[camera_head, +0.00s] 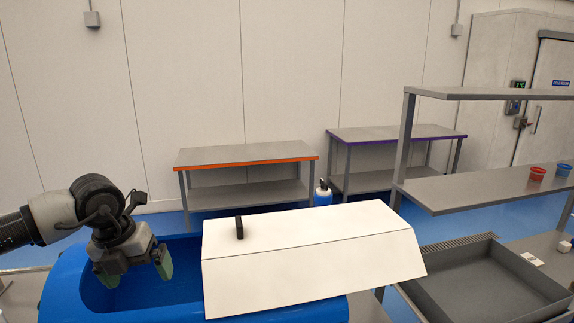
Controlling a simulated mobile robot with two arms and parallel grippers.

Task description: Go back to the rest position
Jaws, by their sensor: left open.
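My left gripper (136,272) is open, with its green-tipped fingers pointing down over the open left part of a blue tub (62,292). Nothing shows between its fingers. A white lid (315,262) with a black handle (239,227) covers the right part of the tub. The gripper is to the left of the lid and apart from it. My right gripper is not in view.
An orange-edged table (245,155) and a purple-edged table (395,134) stand by the back wall. A blue and white bottle (323,193) stands behind the lid. A grey tray (487,280) and a shelf (475,190) with red (537,174) and blue (563,170) cups are at right.

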